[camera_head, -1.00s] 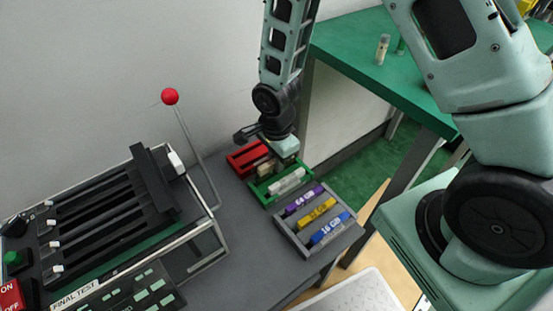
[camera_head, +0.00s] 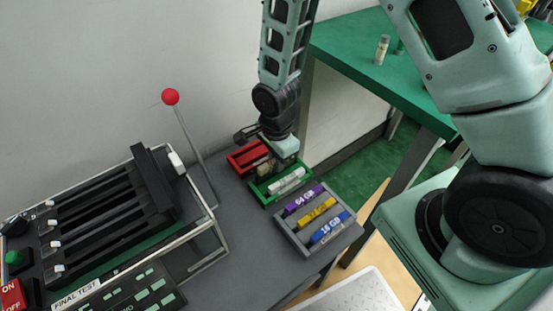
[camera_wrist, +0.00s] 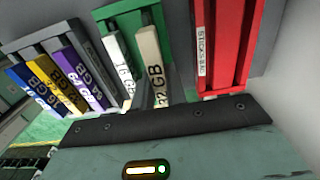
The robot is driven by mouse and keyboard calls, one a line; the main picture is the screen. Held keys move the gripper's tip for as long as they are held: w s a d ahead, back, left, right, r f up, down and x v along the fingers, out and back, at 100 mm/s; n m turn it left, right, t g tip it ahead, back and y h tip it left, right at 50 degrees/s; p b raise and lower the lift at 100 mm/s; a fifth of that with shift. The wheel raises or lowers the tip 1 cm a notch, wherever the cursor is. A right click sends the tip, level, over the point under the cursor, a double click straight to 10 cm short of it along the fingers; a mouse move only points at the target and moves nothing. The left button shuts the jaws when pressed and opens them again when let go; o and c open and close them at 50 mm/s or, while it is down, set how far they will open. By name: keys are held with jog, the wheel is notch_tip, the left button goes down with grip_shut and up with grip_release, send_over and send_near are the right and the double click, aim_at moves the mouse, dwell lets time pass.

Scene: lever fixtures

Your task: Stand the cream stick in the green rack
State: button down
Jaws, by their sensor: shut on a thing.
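The cream stick (camera_wrist: 152,65), marked 32 GB, is held upright in my gripper (camera_wrist: 160,88) in the wrist view. It overlaps the green rack (camera_wrist: 124,22) there, beside a white stick (camera_wrist: 117,60). I cannot tell whether its lower end is inside a slot. In the head view, my gripper (camera_head: 268,163) is low, at the back of the green rack (camera_head: 262,196), near the red rack. The cream stick is mostly hidden there. The white stick (camera_head: 287,182) sits in the green rack. The fingertips are partly hidden in both views.
The red rack (camera_head: 244,158) stands close behind the green rack. A grey rack (camera_head: 288,229) in front holds purple, yellow and blue sticks. A test fixture (camera_head: 110,220) with a red-knobbed lever (camera_head: 170,97) stands to the left. A green table (camera_head: 350,45) is at the back right.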

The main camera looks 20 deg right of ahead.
jog(key=shift+f+b, duration=0.7)
jog(key=shift+f, duration=0.4)
jog(key=c, duration=1.3)
grip_release()
jog(key=shift+c, duration=0.2)
jog(key=shift+r, duration=0.15)
notch_tip(320, 180, up, 17)
jog(key=p, duration=0.3)
jog(key=shift+r, duration=0.1)
jog(key=s+a+r+n, duration=0.3)
jog(key=s+r+n, duration=0.2)
jog(key=s+n, duration=0.6)
jog(key=s+a+r+n, duration=0.35)
jog(key=s+n, duration=0.45)
jog(key=n, duration=0.5)
notch_tip(320, 180, up, 14)
jog(key=p, duration=1.4)
jog(key=shift+r+m+y, duration=0.2)
jog(key=shift+m+y, duration=0.1)
